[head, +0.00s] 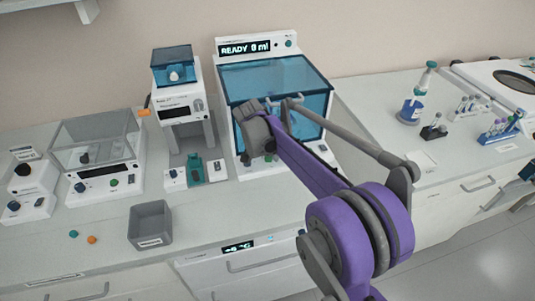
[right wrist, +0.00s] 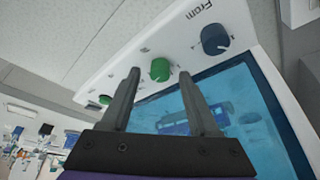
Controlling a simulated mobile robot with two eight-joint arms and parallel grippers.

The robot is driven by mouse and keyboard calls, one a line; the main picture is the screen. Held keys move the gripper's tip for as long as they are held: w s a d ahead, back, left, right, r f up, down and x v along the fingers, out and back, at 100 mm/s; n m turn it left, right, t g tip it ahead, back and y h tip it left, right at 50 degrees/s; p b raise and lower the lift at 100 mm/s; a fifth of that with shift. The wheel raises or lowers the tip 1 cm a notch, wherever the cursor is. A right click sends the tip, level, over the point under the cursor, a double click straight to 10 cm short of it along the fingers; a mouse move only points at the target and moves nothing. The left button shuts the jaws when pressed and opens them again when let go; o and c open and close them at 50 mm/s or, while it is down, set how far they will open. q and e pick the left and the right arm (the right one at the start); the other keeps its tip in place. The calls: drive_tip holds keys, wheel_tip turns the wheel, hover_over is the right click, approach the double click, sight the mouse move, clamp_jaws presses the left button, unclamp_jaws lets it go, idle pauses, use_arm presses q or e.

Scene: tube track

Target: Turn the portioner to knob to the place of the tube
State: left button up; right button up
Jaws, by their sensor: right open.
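The portioner (head: 313,70) is the large white machine with a blue window and a display reading "READY 0 ml". In the right wrist view its white panel carries a dark blue knob (right wrist: 215,40) beside the word "From" and a green knob (right wrist: 160,69). The green knob's own label is not readable. My right gripper (right wrist: 159,73) is open, its two fingertips pointing at the green knob, which appears between them; contact cannot be told. In the head view my right arm covers part of the portioner's front. My left gripper is not in view.
Tube racks (head: 497,134) and a bottle (head: 412,108) stand on the right counter. Left of the portioner are a smaller device (head: 178,101), a clear-lidded machine (head: 105,180) and a grey bin (head: 150,224). Open counter lies in front of the bin's right side.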

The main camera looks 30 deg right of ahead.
drive_tip(key=v, duration=1)
drive_tip(key=shift+s+a, duration=0.1)
drive_tip(key=s+a+f+n+t+y, duration=0.1)
drive_tip(key=s+a+f+n, duration=0.2)
drive_tip(key=s, duration=0.6)
drive_tip(key=s+a+f+n+t+y, duration=0.1)
drive_tip(key=s+a+f+n, duration=0.3)
drive_tip(key=s, duration=0.5)
drive_tip(key=s+a+f+n+t+y, duration=0.1)
drive_tip(key=s+a+f+n, duration=0.3)
drive_tip(key=s, duration=0.4)
drive_tip(key=shift+s+f+n+y, duration=0.4)
drive_tip(key=shift+f, duration=0.4)
